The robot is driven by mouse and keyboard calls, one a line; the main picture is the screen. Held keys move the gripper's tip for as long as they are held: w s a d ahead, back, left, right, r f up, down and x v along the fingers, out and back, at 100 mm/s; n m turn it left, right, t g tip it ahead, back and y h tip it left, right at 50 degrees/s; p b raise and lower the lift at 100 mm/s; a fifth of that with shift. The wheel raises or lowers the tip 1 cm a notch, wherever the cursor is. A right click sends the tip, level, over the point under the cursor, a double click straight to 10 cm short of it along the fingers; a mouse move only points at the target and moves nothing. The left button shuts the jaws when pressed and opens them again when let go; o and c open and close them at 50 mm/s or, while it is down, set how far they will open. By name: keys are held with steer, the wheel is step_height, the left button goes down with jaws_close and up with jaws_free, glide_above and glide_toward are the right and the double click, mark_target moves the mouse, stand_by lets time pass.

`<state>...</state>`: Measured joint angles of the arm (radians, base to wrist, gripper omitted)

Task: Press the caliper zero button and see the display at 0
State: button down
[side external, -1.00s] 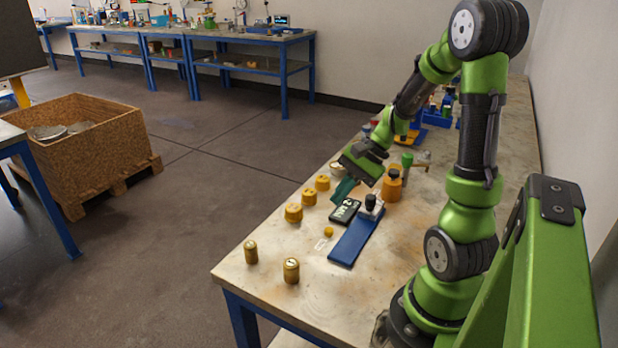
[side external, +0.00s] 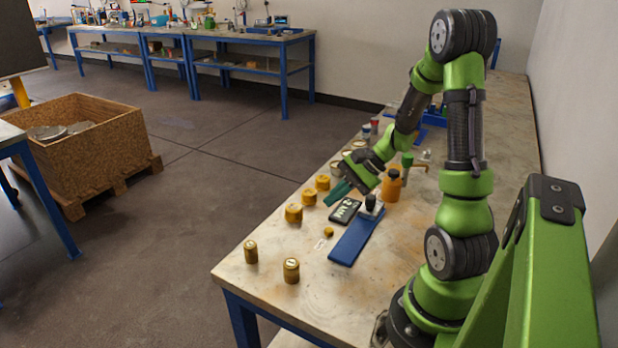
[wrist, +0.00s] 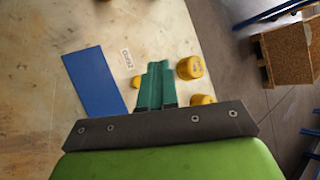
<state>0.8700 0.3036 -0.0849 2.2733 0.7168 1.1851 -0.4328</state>
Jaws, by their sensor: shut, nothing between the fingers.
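A small yellow round button (side external: 328,231) sits on the bench beside a small pale label (side external: 320,244). In the wrist view the button (wrist: 135,82) is partly hidden behind my fingers, and the label (wrist: 127,58) shows lettering too small to read surely. A dark panel with white marks (side external: 345,210), apparently the display, lies behind the button; its reading is not legible. A blue plate (side external: 352,243) lies to the button's right, with a black-topped piece (side external: 370,205) at its far end. My gripper (side external: 328,205) is shut and empty, its teal fingers above the bench, apart from the button.
Several yellow cylindrical pieces (side external: 293,214) stand along the bench's left edge. Two brass-coloured cylinders (side external: 291,270) are at the near end. An orange bottle (side external: 392,187) and a green-topped item (side external: 407,160) stand behind the blue plate. Bare bench (side external: 430,205) lies to the right.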

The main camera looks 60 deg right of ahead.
mark_target(333, 229)
steer(key=shift+f, duration=2.8)
steer(key=shift+f, duration=0.2)
steer(key=shift+f, duration=0.25)
steer(key=shift+f, duration=0.45)
steer(key=shift+r, duration=0.1)
stand_by(0.6)
steer(key=shift+r, duration=0.8)
steer(key=shift+r, duration=0.1)
steer(key=shift+r, duration=2.4)
